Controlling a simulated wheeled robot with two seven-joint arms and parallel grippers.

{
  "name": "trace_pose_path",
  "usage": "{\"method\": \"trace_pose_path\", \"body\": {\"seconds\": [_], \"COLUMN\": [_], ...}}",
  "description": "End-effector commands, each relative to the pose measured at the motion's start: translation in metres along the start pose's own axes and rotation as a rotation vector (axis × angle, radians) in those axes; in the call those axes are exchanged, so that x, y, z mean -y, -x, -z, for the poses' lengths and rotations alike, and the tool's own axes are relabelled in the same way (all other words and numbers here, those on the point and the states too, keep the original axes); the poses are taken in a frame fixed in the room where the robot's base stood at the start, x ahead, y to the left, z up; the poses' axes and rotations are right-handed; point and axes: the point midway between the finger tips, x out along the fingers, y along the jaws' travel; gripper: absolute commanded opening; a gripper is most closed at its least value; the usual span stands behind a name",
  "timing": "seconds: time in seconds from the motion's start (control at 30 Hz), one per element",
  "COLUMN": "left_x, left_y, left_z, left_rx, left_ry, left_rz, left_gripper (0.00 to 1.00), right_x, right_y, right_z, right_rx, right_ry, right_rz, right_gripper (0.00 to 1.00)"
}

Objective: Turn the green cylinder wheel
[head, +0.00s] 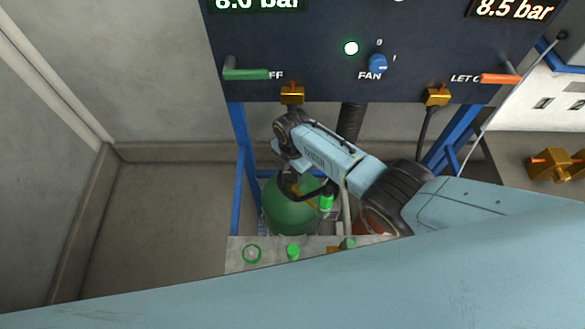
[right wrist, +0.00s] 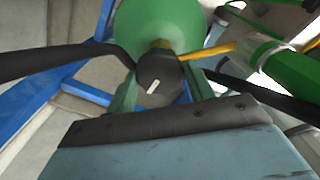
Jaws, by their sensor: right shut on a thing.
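In the right wrist view, the green cylinder (right wrist: 160,25) has a brass neck and a dark round wheel (right wrist: 158,72) with a white mark. My right gripper (head: 297,188) is over the top of the cylinder. In the right wrist view, its dark fingers (right wrist: 156,62) come in from both sides and are shut on the wheel. The wheel is hidden behind my gripper in the head view. My left gripper is not in view.
A panel (head: 310,85) hangs above, with a green handle (head: 246,74), an orange handle (head: 500,79) and a blue fan knob (head: 378,63). Blue frame posts (head: 239,150) flank the cylinder. A grey ledge (head: 270,244) lies in front. The floor at the left is clear.

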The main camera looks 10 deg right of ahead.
Motion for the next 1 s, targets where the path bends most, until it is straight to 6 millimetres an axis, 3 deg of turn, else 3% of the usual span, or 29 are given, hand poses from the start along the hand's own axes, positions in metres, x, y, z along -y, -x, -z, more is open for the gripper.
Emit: {"method": "trace_pose_path", "body": {"seconds": [0.37,1.0], "left_x": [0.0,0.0], "left_y": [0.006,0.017], "left_z": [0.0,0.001], "left_rx": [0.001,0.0], "left_ry": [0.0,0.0], "left_rz": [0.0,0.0], "left_gripper": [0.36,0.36], "right_x": [0.0,0.0], "right_y": [0.001,0.0], "right_z": [0.001,0.002], "right_rx": [-0.002,-0.003], "right_ry": [-0.216,-0.821], "right_rz": [0.001,0.002], "right_gripper": [0.3,0.3]}}
